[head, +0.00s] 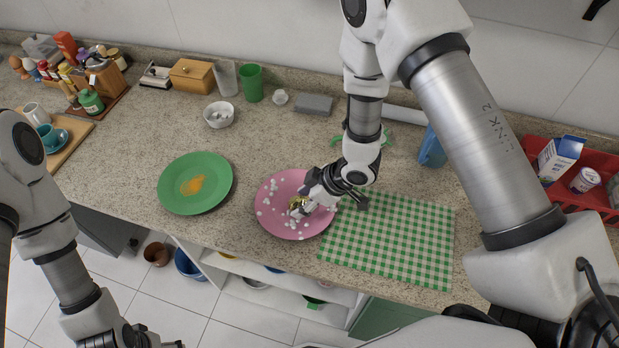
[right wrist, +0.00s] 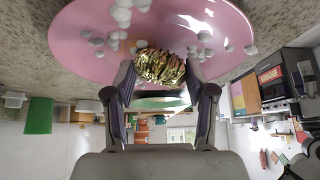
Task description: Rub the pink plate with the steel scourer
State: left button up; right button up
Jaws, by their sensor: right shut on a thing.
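The pink plate (head: 281,186) lies on the counter, with many small white blobs scattered over it. It also fills the top of the right wrist view (right wrist: 78,28). My right gripper (head: 303,206) is over the plate, shut on the shiny gold-coloured scourer (head: 296,203). In the right wrist view the crinkled scourer (right wrist: 160,67) sits between the two fingertips, against or just above the plate; I cannot tell which. My left gripper (head: 130,338) is low at the bottom left of the head view, away from the counter top, and its fingers are cut off.
A green plate (head: 196,184) with an orange smear lies left of the pink one. A green checked cloth (head: 400,240) lies right of it. A white bowl (head: 219,115), green cup (head: 251,83) and grey block (head: 313,104) stand behind. A red rack (head: 570,190) is at right.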

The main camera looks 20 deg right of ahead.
aim_at(301, 203)
jog(key=r, duration=0.1)
jog(key=r+p, duration=0.2)
jog(key=shift+w+a+r, duration=0.1)
jog(key=shift+a+r, duration=0.2)
jog(key=shift+r, duration=0.05)
jog(key=shift+d+r+p, duration=0.2)
jog(key=shift+r+p, duration=0.8)
jog(key=shift+r, duration=0.1)
jog(key=shift+r+p, duration=0.65)
jog(key=shift+r, duration=0.05)
jog(key=shift+a, duration=0.1)
